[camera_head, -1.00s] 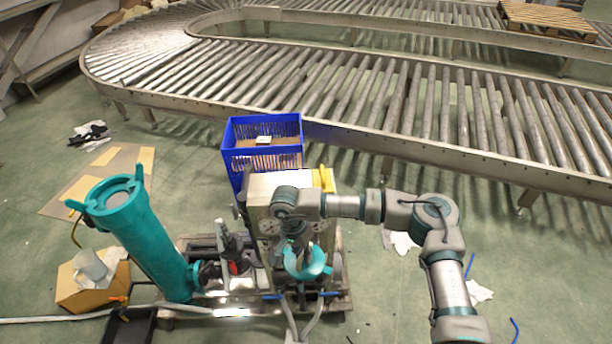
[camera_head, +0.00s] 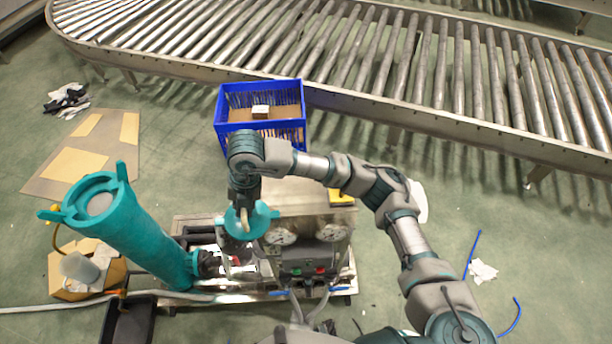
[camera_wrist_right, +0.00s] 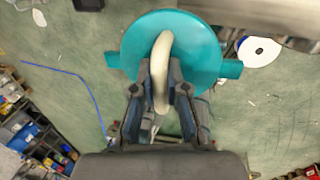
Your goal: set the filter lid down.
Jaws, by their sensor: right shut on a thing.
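The filter lid (camera_head: 262,220) is a teal disc with side lugs and a pale curved handle. My right gripper (camera_head: 243,203) is shut on that handle, and the lid hangs below it in the head view. In the right wrist view the lid (camera_wrist_right: 205,48) fills the top middle, with the gripper fingers (camera_wrist_right: 162,92) on either side of the handle. The teal filter housing (camera_head: 135,230) stands tilted in the picture to the left of the lid, apart from it. My left gripper is not in view.
A pump unit with gauges (camera_head: 283,236) is right of the lid. A blue crate (camera_head: 226,130) holding a small white box stands behind. A roller conveyor (camera_head: 350,103) crosses the back. A black tray (camera_head: 128,322) and cardboard box (camera_head: 62,268) lie near the housing.

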